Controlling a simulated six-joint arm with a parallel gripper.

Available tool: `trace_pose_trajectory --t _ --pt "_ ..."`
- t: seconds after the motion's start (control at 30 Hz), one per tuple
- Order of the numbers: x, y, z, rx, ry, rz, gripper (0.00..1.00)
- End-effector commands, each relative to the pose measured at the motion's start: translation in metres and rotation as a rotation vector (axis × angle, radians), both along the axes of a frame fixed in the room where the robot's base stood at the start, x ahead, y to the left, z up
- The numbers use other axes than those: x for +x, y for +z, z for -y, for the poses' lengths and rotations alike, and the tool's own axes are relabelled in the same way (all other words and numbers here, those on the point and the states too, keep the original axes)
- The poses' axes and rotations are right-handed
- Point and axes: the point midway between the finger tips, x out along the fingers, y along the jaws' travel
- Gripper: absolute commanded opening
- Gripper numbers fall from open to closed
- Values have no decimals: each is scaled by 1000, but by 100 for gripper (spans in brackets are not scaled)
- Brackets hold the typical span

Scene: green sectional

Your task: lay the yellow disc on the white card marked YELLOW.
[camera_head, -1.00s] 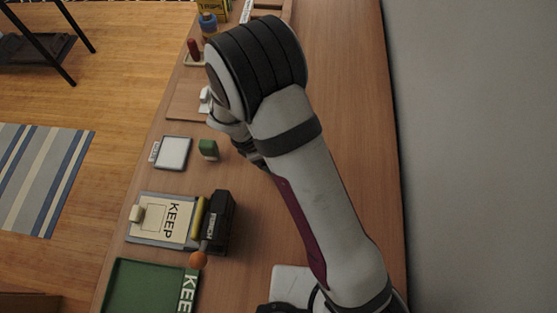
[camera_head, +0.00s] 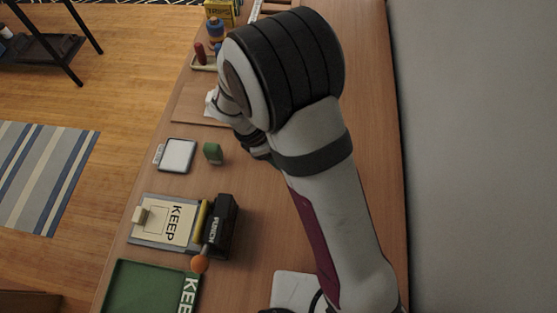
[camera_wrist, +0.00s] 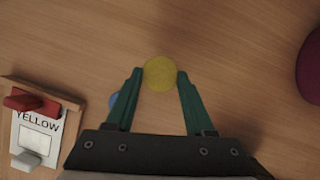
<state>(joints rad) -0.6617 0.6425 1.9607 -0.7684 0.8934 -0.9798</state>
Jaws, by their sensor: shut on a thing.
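In the wrist view the yellow disc (camera_wrist: 160,73) is held between the green fingertips of my gripper (camera_wrist: 160,79), which is shut on it. Wood surface shows around the disc; its height above that surface is hard to tell. The white card marked YELLOW (camera_wrist: 37,126) lies to the left of my gripper, apart from the disc. It has a pale square outline on it and sits by a wooden edge. In the head view my arm hides the fingers and the disc.
A red piece (camera_wrist: 31,101) and a pale grey piece (camera_wrist: 26,161) are at the card. A dark red round thing (camera_wrist: 310,68) is at the right. A black punch (camera_head: 221,228) and green block (camera_head: 212,153) stand on the table.

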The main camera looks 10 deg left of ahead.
Motion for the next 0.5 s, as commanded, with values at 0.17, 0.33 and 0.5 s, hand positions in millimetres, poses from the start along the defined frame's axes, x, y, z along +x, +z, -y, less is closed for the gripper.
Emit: trace_pose_trajectory --t 0.17,0.33,0.5 --pt "-5 24 44 -1 -7 0 0" --pt "-9 48 83 -2 -7 0 0" --pt "-11 62 107 -2 -4 -1 0"
